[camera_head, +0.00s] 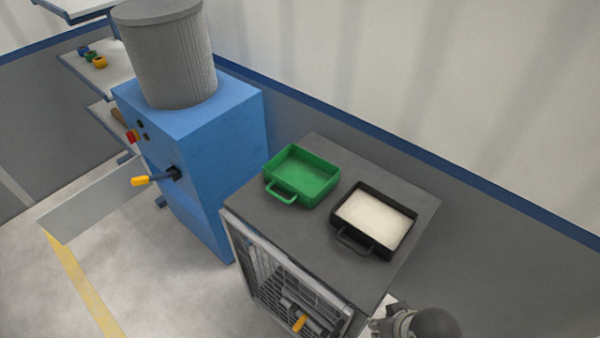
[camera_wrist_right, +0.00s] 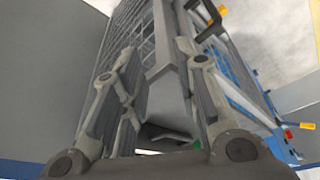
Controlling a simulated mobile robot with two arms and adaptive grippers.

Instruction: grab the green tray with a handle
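The green tray (camera_head: 319,180) sits on the dark top of a grey cabinet in the head view, with its looped handle (camera_head: 281,194) toward the front left. It looks empty. My right arm (camera_head: 420,323) shows only in part at the bottom right edge of the head view, apart from the tray. In the right wrist view my right gripper (camera_wrist_right: 160,75) has its fingers spread with nothing held between them; the cabinet is behind the gap. A small green patch (camera_wrist_right: 197,144) shows there, too little to identify surely. My left gripper is not in view.
A black tray (camera_head: 347,238) with white contents stands right of the green tray on the cabinet top (camera_head: 270,222). A blue machine (camera_head: 225,130) with a grey drum (camera_head: 170,60) and yellow-tipped lever (camera_head: 145,181) stands left. A wall runs behind the cabinet.

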